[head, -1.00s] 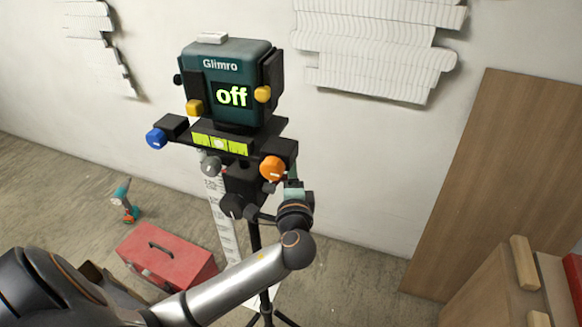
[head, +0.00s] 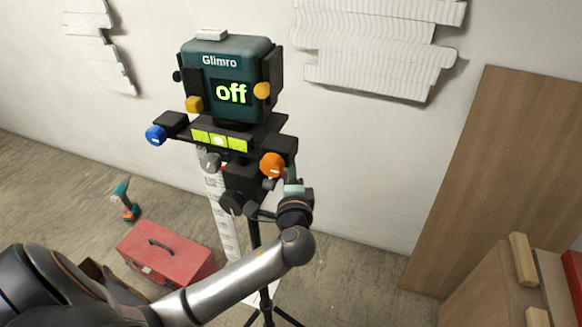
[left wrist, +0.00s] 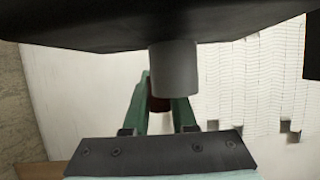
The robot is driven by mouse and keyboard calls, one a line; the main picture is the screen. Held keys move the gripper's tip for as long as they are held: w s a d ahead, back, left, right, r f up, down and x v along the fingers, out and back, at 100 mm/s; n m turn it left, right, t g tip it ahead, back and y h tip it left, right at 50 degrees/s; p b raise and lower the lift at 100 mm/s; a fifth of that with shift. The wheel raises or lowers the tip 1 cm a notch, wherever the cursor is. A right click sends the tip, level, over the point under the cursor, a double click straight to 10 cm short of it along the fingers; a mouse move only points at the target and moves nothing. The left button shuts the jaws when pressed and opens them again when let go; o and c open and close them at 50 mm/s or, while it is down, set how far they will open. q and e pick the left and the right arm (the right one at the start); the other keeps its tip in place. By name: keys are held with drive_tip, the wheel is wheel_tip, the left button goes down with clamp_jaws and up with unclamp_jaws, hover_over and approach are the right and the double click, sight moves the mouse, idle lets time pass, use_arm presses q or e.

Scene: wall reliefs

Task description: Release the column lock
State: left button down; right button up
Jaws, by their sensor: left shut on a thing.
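A tripod column (head: 256,238) carries a dark green Glimro device (head: 228,75) with a lit "off" display. Under it are a yellow-green level (head: 219,141), a blue knob (head: 156,135), an orange knob (head: 272,164) and a grey knob (head: 210,162). My left gripper (head: 279,182) is beside the black tripod head (head: 245,182), below the orange knob. In the left wrist view its green fingers (left wrist: 160,103) are shut on a dark red knob (left wrist: 157,104), partly hidden behind a grey cylinder (left wrist: 174,70). No label shows whether this knob is the column lock.
A red toolbox (head: 165,258) and a teal drill (head: 126,200) are on the floor at left. A measuring staff (head: 220,215) stands behind the tripod. A wooden panel (head: 490,180) leans on the wall at right. White reliefs (head: 375,45) hang above.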

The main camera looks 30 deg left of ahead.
use_arm(q)
wheel_tip(320, 180, up, 2)
drive_tip(key=n+t+y+b, duration=0.1)
drive_tip(key=t+y+b, duration=0.1)
drive_tip(key=b, duration=0.4)
drive_tip(key=shift+w+r+b, duration=0.1)
drive_tip(key=shift+r+b, duration=0.1)
drive_tip(key=shift+b, duration=0.15)
use_arm(e)
drive_tip(key=shift+n+y, duration=0.3)
drive_tip(key=shift+y, duration=0.1)
drive_tip(key=a+f, duration=0.1)
drive_tip(key=w+a+f, duration=0.1)
drive_tip(key=a+f, duration=0.1)
drive_tip(key=shift+w+f, duration=0.3)
drive_tip(key=shift+w, duration=0.05)
drive_tip(key=shift+a, duration=0.1)
use_arm(q)
drive_tip(key=c, duration=0.7)
unclamp_jaws()
drive_tip(key=shift+c, duration=0.2)
use_arm(e)
drive_tip(key=shift+s, duration=0.15)
use_arm(q)
drive_tip(key=shift+f, duration=0.1)
use_arm(e)
drive_tip(key=shift+f, duration=0.1)
